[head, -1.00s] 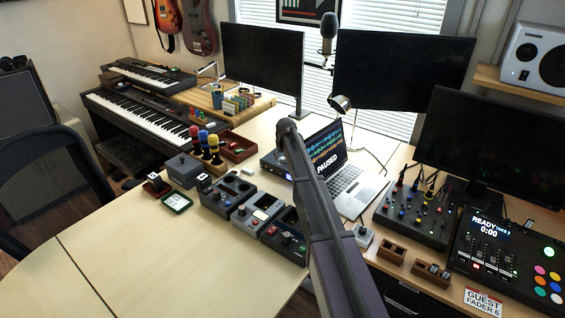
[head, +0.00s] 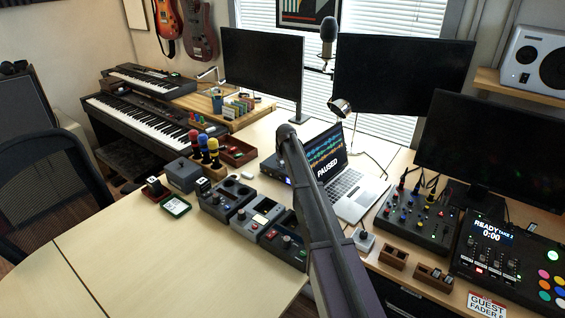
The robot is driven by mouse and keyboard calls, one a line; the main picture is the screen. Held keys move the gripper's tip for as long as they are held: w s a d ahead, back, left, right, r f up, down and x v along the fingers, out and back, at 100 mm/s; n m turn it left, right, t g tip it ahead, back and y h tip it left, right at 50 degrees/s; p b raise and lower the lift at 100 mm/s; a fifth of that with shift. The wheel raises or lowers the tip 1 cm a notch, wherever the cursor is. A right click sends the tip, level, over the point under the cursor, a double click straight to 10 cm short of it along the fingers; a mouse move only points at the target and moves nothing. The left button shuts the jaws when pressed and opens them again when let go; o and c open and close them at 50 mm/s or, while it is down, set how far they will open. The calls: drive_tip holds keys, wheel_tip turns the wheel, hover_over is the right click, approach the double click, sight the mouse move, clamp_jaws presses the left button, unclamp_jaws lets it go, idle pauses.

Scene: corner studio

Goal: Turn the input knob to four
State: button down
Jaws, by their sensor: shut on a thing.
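A small dark box (head: 272,168) with a blue light on its front stands left of the laptop (head: 350,192). It looks like an audio interface. My arm covers its right part, and I cannot make out an input knob or its numbers. My arm rises from the bottom of the head view and bends beside this box. My gripper is hidden behind the arm, so I cannot see its fingers or what they touch.
Several grey control boxes (head: 245,228) stand in front of the dark box. A mixer (head: 415,220) with many knobs and a pad controller (head: 500,260) are at the right. The laptop reads PAUSED. The light desk (head: 150,255) is clear at the front left.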

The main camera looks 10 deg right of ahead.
drive_tip(key=shift+n+y, duration=0.3)
drive_tip(key=shift+n, duration=0.4)
drive_tip(key=shift+c, duration=2.2)
unclamp_jaws()
drive_tip(key=shift+m, duration=0.4)
